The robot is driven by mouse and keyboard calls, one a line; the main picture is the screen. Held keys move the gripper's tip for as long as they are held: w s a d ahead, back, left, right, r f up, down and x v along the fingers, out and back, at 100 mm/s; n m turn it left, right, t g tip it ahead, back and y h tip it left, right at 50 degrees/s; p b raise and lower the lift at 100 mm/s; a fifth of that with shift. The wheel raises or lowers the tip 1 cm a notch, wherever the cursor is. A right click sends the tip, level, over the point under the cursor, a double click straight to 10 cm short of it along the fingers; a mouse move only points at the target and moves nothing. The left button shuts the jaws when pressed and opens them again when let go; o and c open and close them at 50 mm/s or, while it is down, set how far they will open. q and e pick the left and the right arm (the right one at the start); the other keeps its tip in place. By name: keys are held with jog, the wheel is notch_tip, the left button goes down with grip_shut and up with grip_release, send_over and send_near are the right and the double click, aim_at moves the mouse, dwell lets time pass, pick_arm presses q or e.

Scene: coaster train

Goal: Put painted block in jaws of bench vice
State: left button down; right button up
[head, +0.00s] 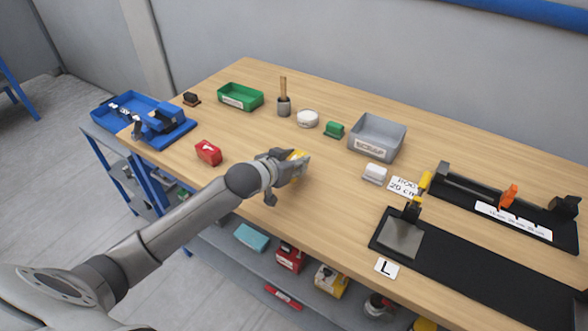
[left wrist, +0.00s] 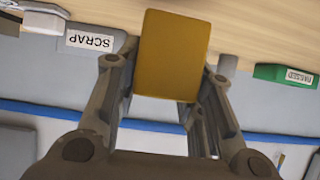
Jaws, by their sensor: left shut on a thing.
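My left gripper (head: 290,168) is shut on a yellow block (head: 297,156), held above the middle of the wooden bench near its front edge. In the left wrist view the yellow block (left wrist: 173,55) sits between the two fingers, its broad flat face toward the camera. The fingers hide most of it in the head view. The blue bench vice (head: 165,122) stands at the bench's left end, well left of the gripper. Its jaw gap is too small to judge. My right gripper is not in view.
A red block (head: 208,151) lies between gripper and vice. A green tray (head: 240,97), a brush pot (head: 284,105), a green block (head: 334,130), and the grey scrap bin (head: 377,138) stand behind. A white block (head: 374,173) and black fixtures (head: 480,270) are at right.

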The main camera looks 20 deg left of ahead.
pick_arm(q)
jog(key=shift+w+a+f, duration=0.1)
jog(key=shift+w+f, duration=0.15)
jog(key=shift+f+p, duration=0.4)
jog(key=shift+f, duration=1.1)
jog(key=shift+f, duration=0.1)
jog(key=c, duration=1)
grip_release()
jog(key=shift+s+f, duration=0.1)
jog(key=shift+o, duration=0.2)
